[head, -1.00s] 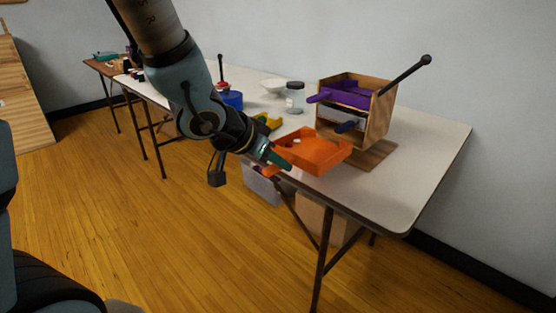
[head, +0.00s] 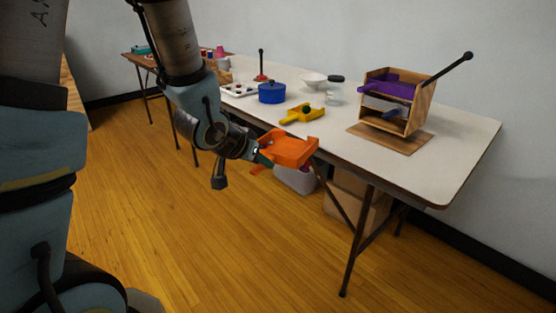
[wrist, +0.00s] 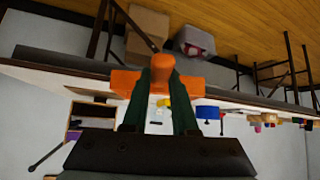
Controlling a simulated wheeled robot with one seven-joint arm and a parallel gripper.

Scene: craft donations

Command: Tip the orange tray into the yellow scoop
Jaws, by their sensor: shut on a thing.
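The orange tray (head: 289,149) is held in the air at the front edge of the table, in the head view. My gripper (head: 264,158) is shut on its near side. In the wrist view the tray (wrist: 122,81) shows behind the two dark green fingers (wrist: 161,85), with an orange rounded handle between their tips. I cannot make out the tray's contents. The yellow scoop (head: 303,114) lies on the table behind the tray, and its inside is hard to see. It also shows small in the wrist view.
A wooden frame box (head: 392,100) with purple drawers and a long lever stands on a wooden board at right. A blue pot (head: 271,92), a clear jar (head: 335,90) and a white bowl (head: 312,79) stand behind the scoop. The front right tabletop (head: 440,170) is clear.

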